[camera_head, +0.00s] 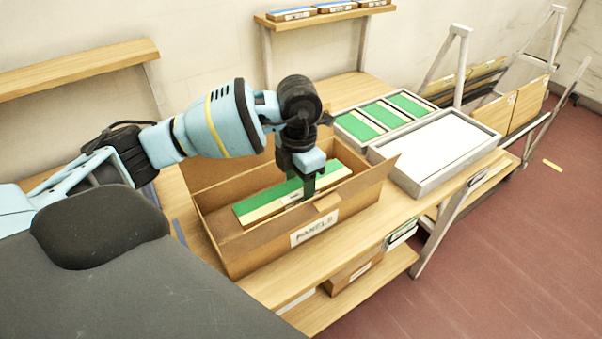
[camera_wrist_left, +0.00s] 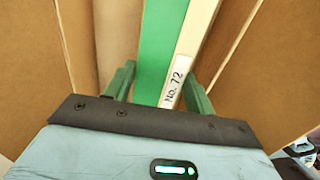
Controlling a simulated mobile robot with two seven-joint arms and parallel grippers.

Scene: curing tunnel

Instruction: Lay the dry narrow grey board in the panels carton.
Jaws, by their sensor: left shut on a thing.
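The panels carton (camera_head: 224,252) stands open on the bench, with a "PANELS" label on its front. My left gripper (camera_head: 309,190) reaches down into it and is shut on a narrow board (camera_head: 258,208). The board looks green and cream, not grey, and carries a "No. 72" label that shows in the left wrist view (camera_wrist_left: 174,82). It lies lengthwise within the carton walls; I cannot tell whether it rests on the bottom. In the left wrist view my fingers (camera_wrist_left: 160,90) stand on both sides of the board. My right gripper is not in view.
Right of the carton are a tray with green boards (camera_head: 383,117) and a large pale tray (camera_head: 435,150). Shelves (camera_head: 75,70) line the wall, one holding several boards (camera_head: 292,14). Another carton (camera_head: 352,272) sits under the bench. A carton flap (camera_head: 375,172) stands out on the right.

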